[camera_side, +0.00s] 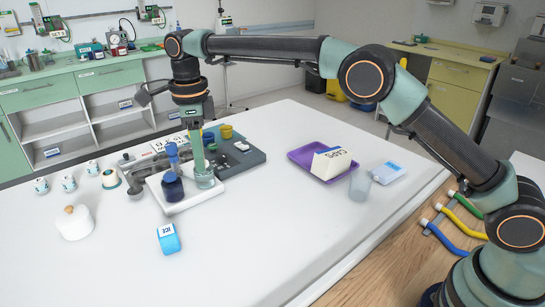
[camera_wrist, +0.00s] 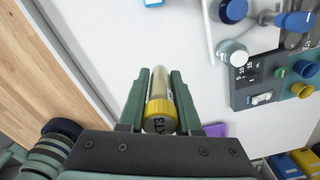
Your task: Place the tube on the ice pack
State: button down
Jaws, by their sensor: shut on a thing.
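My gripper (camera_side: 199,165) points straight down over the white table. In the wrist view its two green fingers (camera_wrist: 159,75) are shut on a clear tube (camera_wrist: 159,82) with a yellow lettered cap. The tube's cap is toward my palm. In the side view the tube cannot be made out behind the finger. The ice pack (camera_side: 168,239) is a small blue block marked ICE, lying on the table in front of and left of my gripper. A blue edge at the top of the wrist view (camera_wrist: 153,2) looks like the ice pack.
A purple tray (camera_side: 300,155) stands to the right.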

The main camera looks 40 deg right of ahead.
jog(key=shift+w+d+r, duration=0.1)
jog(key=shift+d+r, duration=0.2)
jog(key=shift+r, duration=0.05)
jog(key=w+d+r+m, duration=0.1)
jog(key=d+m, duration=0.1)
jog(key=d, duration=0.6)
jog(key=w+d+m, duration=0.2)
jog(key=d, duration=0.6)
jog(key=r+m, duration=0.1)
jog(key=m, duration=1)
send_over(389, 168)
notch_tip(389, 168, down, 14)
jog(key=shift+r, duration=0.1)
jog(key=shift+f, duration=2.5)
